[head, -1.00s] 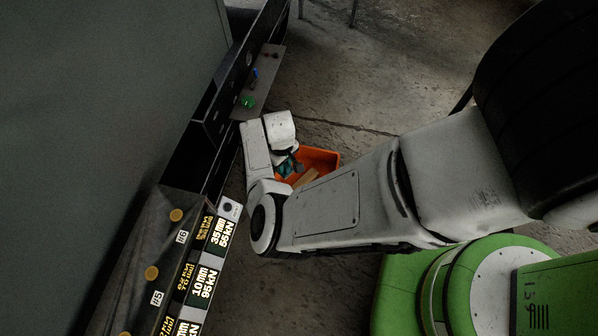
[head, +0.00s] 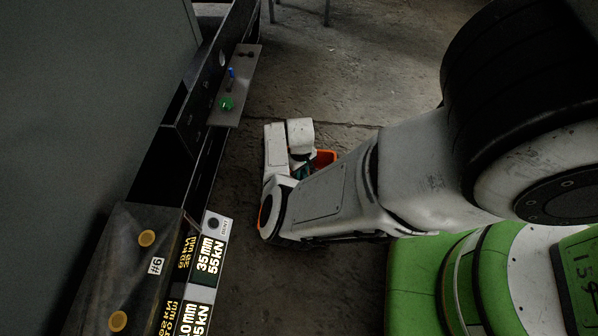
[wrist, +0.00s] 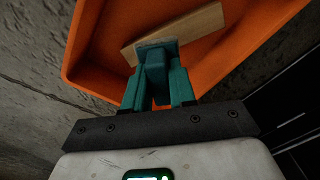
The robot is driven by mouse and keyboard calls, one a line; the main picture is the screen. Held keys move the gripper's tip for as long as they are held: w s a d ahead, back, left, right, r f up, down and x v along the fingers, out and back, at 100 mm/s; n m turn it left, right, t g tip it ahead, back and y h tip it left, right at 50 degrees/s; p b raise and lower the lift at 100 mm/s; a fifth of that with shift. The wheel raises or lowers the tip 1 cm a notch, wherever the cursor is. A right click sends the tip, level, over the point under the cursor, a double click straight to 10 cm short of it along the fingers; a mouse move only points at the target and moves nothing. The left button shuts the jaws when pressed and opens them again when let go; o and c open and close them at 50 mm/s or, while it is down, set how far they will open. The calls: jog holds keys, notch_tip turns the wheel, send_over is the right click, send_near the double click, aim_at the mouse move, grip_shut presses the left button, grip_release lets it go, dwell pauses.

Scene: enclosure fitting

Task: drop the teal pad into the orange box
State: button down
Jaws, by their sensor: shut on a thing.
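The teal pad (wrist: 155,47) is between the tips of my gripper (wrist: 156,75), which is shut on it. The pad and the gripper's fingers are a similar teal, so their edges are hard to part. The orange box (wrist: 92,48) lies beyond the fingertips in the wrist view, with its open inside facing me. The pad appears over the box opening; its height above the floor of the box is hard to tell. In the head view a corner of the orange box (head: 326,157) shows past my arm, which hides most of it and the pad.
A wooden block (wrist: 190,28) lies in the box, just beyond the pad in the wrist view. A dark enclosure with a grey shelf (head: 236,88) bearing a green knob (head: 226,104) stands at the left. Bare concrete floor is clear beyond the box.

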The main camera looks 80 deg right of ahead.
jog(key=shift+f+b, duration=2.7)
jog(key=shift+b, duration=0.05)
jog(key=c, duration=0.8)
grip_release()
jog(key=shift+c, duration=0.2)
notch_tip(320, 180, up, 11)
jog(key=p, duration=0.7)
jog(key=shift+f, duration=0.1)
